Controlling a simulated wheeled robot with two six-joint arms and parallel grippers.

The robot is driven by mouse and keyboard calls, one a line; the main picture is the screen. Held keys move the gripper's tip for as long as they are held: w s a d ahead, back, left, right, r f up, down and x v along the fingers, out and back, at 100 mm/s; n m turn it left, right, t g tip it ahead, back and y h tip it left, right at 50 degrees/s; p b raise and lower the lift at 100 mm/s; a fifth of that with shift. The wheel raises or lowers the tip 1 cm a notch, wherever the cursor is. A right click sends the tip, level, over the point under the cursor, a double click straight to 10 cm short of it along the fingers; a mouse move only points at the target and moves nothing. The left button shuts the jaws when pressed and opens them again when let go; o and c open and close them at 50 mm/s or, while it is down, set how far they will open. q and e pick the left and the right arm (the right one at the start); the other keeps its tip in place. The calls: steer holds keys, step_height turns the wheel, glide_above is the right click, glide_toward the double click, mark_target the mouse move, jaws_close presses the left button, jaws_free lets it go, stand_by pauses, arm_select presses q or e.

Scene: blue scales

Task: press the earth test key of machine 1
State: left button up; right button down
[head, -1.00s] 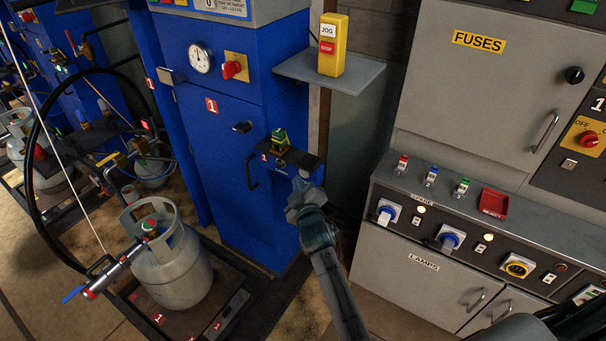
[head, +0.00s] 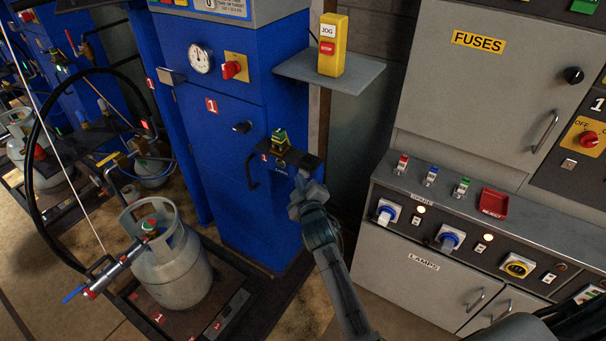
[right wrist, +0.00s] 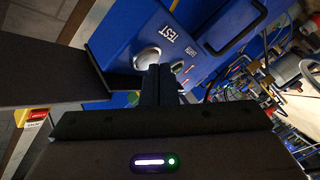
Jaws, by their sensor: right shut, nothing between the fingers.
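Machine 1 is the blue cabinet (head: 190,120) with red "1" labels. A silver round key (right wrist: 148,58) shows in the right wrist view on a blue panel beside a white "TEST" label (right wrist: 180,35); smaller lettering near it is hard to read. My right gripper (right wrist: 158,72) is shut and empty, its fingertips right by the key and covering part of it. I cannot tell whether they touch it. In the head view my right gripper (head: 303,182) is just below the right end of the machine's small black shelf (head: 300,158), and hides what lies behind it. My left gripper is not in view.
A grey shelf with a yellow jog/stop box (head: 332,45) juts out above the gripper. A grey console (head: 440,205) with knobs and switches stands at right. A gas cylinder (head: 170,255) stands on a platform at lower left, with a black hose nearby.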

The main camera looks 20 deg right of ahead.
steer(key=shift+w+d, duration=0.15)
stand_by(0.5)
steer(key=shift+s+a, duration=0.55)
steer(key=shift+a, duration=0.1)
steer(key=s+a, duration=0.1)
steer(key=a, duration=0.1)
steer(key=s+a+p, duration=0.1)
steer(key=s+a, duration=0.1)
stand_by(0.4)
stand_by(0.6)
